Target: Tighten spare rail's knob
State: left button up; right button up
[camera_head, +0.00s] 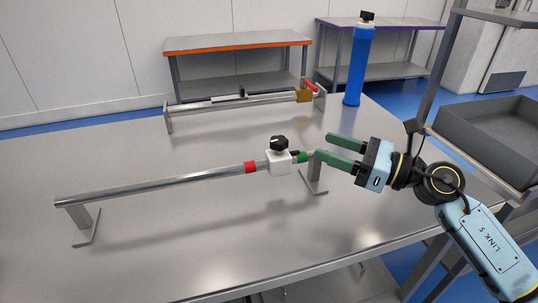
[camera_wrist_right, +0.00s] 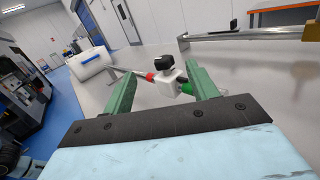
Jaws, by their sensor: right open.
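A long metal rail (camera_head: 160,186) stands on two feet across the front of the table. A white block (camera_head: 279,163) with a black knob (camera_head: 279,142) on top sits on it, between a red band (camera_head: 250,167) and a green band (camera_head: 302,157). The knob (camera_wrist_right: 165,62) and block (camera_wrist_right: 168,76) also show in the right wrist view, ahead between the fingers. My right gripper (camera_head: 324,147) is open and empty, right of the block near the rail's right foot, with its green fingers pointing left. My left gripper is out of view.
A second rail (camera_head: 225,106) with a gold block (camera_head: 303,94) and red lever (camera_head: 310,86) stands behind. A blue column (camera_head: 357,68) stands at the table's back right corner. A grey bin (camera_head: 490,140) is at right. The table's left front (camera_head: 150,250) is clear.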

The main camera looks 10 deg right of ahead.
aim_at(273, 137)
jog(key=shift+n+g, duration=0.5)
jog(key=shift+n, duration=0.2)
jog(key=f+x, duration=0.1)
jog(key=x, duration=0.8)
jog(key=f+x, duration=0.1)
jog(key=x, duration=0.3)
jog(key=shift+w+f, duration=0.25)
jog(key=shift+f, duration=0.05)
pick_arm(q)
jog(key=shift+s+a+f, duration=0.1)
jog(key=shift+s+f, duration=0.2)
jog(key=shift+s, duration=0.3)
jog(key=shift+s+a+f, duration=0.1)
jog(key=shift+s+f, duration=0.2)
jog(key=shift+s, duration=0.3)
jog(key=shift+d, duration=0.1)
pick_arm(e)
jog(key=shift+c, duration=0.2)
